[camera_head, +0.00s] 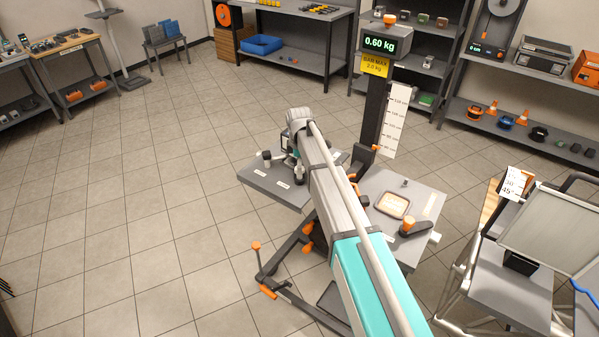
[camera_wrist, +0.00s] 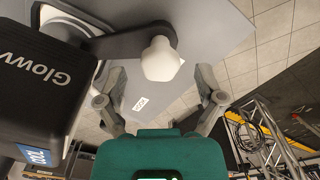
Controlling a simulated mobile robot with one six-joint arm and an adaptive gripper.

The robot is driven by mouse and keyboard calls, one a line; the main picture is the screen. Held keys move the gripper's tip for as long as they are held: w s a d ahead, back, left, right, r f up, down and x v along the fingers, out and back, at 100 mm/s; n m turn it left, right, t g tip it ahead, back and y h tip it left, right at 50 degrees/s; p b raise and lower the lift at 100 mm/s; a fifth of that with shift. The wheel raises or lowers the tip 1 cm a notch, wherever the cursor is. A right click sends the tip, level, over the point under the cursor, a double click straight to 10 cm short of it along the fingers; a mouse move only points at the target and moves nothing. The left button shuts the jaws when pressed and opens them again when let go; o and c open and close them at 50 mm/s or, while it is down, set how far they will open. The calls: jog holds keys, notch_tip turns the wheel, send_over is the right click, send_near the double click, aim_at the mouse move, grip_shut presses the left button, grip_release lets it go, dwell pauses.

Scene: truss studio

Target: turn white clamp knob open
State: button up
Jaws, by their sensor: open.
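The white clamp knob (camera_wrist: 161,60) shows in the wrist view, faceted, at the end of a dark lever arm (camera_wrist: 128,42) that runs left over a grey plate. My gripper (camera_wrist: 160,74) is open and empty. Its two fingers stand left and right of the knob in the picture, with a clear gap on each side. I cannot tell whether the fingertips are level with the knob in depth. In the head view my arm reaches over the left grey plate (camera_head: 262,180) of the stand, and its wrist hides most of the clamp there.
The stand's post carries a 0.60 kg display (camera_head: 380,44) and a yellow "BAR MAX" sign (camera_head: 375,66). Floor at left is clear.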

jog(key=shift+f+b, duration=0.3)
jog(key=shift+f, duration=0.25)
grip_shut()
